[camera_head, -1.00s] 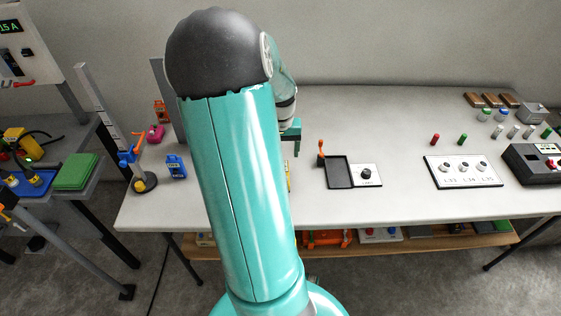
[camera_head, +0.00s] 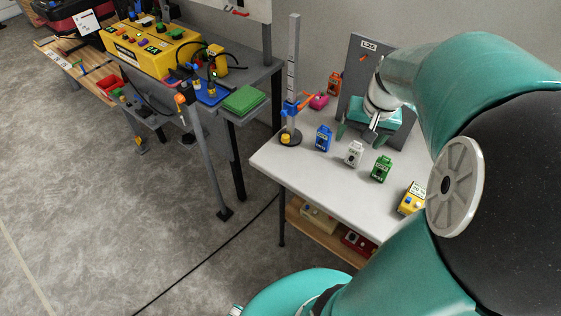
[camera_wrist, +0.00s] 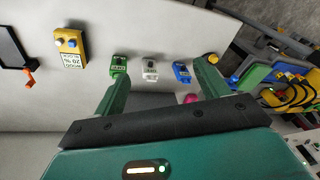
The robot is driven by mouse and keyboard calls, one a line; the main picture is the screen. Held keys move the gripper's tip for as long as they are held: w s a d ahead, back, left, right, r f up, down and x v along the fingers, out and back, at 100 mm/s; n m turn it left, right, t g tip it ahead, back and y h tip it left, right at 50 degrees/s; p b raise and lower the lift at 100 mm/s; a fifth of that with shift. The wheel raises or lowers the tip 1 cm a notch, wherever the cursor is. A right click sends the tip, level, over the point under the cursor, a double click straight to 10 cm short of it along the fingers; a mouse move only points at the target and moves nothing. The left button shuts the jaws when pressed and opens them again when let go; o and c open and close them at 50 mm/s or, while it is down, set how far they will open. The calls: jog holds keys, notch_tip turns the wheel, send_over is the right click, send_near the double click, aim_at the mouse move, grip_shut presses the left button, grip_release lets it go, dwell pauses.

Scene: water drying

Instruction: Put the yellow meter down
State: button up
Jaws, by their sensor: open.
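The yellow meter (camera_head: 411,199) stands on the white table near its front edge, partly cut off by my arm in the head view. In the wrist view the yellow meter (camera_wrist: 71,43) stands at upper left, with a white label, a blue knob and a white knob. My gripper (camera_head: 357,131) is over the back of the table, apart from the meter. In the wrist view my gripper (camera_wrist: 161,72) has its fingers spread, with nothing held between them.
Green (camera_head: 381,168), white (camera_head: 354,153) and blue (camera_head: 323,138) meters stand in a row on the table. A stand with a grey post (camera_head: 293,70) is at its left corner. An upright grey panel (camera_head: 362,65) is behind my gripper. A grey bench (camera_head: 245,78) holds equipment at left.

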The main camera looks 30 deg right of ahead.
jog(key=s+a+r+n+t, duration=0.1)
jog(key=a+r+n, duration=0.1)
jog(key=a, duration=0.6)
jog(key=s+a+r+n+t, duration=0.1)
jog(key=s+a+r+n, duration=0.1)
jog(key=a, duration=0.6)
jog(key=s+a+r+n+t, duration=0.1)
jog(key=a+r+n, duration=0.2)
jog(key=a, duration=0.4)
jog(key=shift+s+a+r, duration=0.15)
jog(key=shift+s+a, duration=0.1)
jog(key=shift+a, duration=0.15)
